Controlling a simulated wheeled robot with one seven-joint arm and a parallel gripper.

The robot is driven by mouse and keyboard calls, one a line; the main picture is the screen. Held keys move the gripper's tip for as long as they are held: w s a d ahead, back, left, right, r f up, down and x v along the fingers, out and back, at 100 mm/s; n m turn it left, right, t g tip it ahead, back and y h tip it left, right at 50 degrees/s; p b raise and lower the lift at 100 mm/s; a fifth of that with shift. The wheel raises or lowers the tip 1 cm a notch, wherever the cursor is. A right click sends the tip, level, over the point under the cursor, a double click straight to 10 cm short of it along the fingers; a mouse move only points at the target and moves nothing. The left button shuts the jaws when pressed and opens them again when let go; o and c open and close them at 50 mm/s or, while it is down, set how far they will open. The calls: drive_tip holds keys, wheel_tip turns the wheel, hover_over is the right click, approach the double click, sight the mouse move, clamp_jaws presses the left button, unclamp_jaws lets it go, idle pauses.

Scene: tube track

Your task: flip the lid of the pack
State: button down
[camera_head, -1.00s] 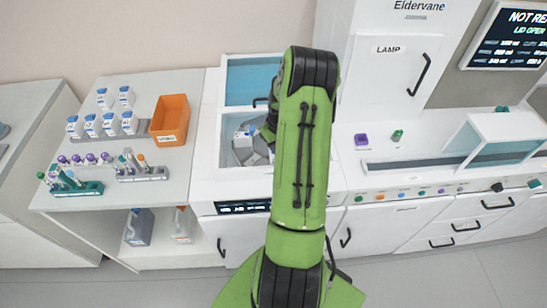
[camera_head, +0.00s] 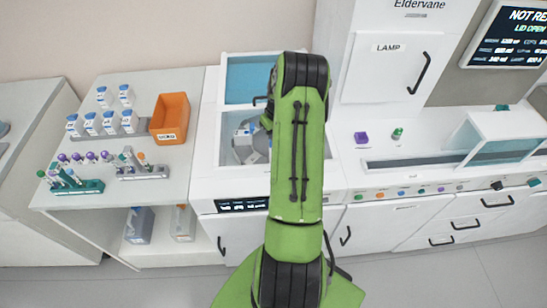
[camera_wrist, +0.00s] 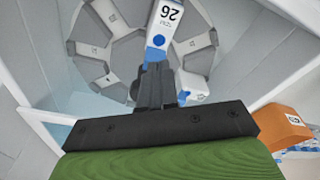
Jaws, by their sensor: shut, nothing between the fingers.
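A white reagent pack (camera_wrist: 166,22) with a blue band and an upside-down "26" label sits in the grey rotor (camera_wrist: 95,68) in the wrist view. My gripper (camera_wrist: 155,72) is shut and empty, its fingertips close to the pack's blue end. I cannot tell whether they touch it. A second white and blue piece (camera_wrist: 193,88) lies just right of the fingers; whether it belongs to the same pack is unclear. In the head view the pack (camera_head: 243,132) shows small in the rotor well, and my arm hides the fingertips. The lid's state is unclear.
The well has raised walls and an open teal cover (camera_head: 252,80) behind it. An orange bin (camera_head: 170,118) stands to the left, near several white bottles (camera_head: 91,124) and tube racks (camera_head: 142,173). A screen at the upper right reads "LID OPEN".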

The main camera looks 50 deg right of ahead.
drive_tip(key=shift+w+d, duration=1.7)
drive_tip(key=shift+d, duration=0.25)
drive_tip(key=shift+f, duration=0.15)
drive_tip(key=shift+f+b, duration=1.65)
drive_tip(key=shift+f, duration=0.2)
drive_tip(key=shift+r, duration=0.1)
